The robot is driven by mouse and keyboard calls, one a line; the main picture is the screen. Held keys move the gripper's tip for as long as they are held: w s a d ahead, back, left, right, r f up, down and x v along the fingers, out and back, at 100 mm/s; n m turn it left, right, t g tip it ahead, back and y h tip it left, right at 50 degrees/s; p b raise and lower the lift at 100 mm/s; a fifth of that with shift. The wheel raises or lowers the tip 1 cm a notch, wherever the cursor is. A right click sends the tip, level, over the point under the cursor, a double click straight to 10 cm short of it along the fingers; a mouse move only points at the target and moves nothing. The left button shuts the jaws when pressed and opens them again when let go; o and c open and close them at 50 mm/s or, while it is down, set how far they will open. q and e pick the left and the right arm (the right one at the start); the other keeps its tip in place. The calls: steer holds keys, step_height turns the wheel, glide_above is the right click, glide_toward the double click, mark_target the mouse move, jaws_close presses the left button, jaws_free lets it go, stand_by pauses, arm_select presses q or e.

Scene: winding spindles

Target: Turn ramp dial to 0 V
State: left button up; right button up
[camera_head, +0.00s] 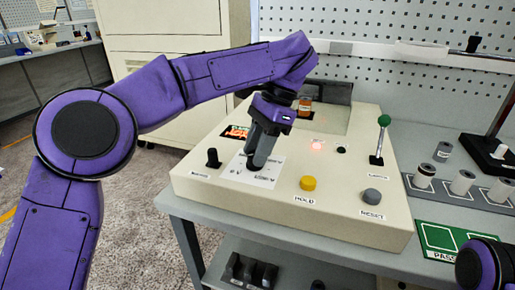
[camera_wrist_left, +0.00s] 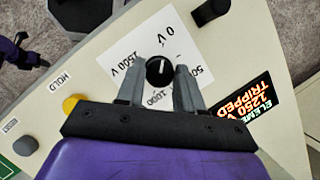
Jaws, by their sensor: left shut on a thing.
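The ramp dial (camera_wrist_left: 159,71) is a round black knob with a white pointer line on a white scale card (camera_wrist_left: 125,40) marked 0 V, 500, 1000 and 1500 V. The line runs nearly upright in the left wrist view, seemingly toward the 0 V mark. My left gripper (camera_wrist_left: 160,78) is shut on the dial, one finger on each side. In the head view my left gripper (camera_head: 254,163) points down onto the card (camera_head: 262,180) and mostly hides the dial. My right gripper is not in view; only a purple part of my right arm shows at lower right.
The display (camera_wrist_left: 258,115) reads 1250 V TRIPPED. Spools (camera_head: 462,182) and a green PASS mat (camera_head: 440,238) lie right.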

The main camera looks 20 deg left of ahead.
arm_select(q)
steer(key=shift+f, duration=0.15)
steer(key=o, duration=1)
steer(key=p+v, duration=0.9)
steer(key=v, duration=0.1)
steer(key=shift+r, duration=0.3)
steer(key=shift+w+d, duration=0.1)
steer(key=shift+d, duration=0.05)
steer(key=shift+f, duration=0.1)
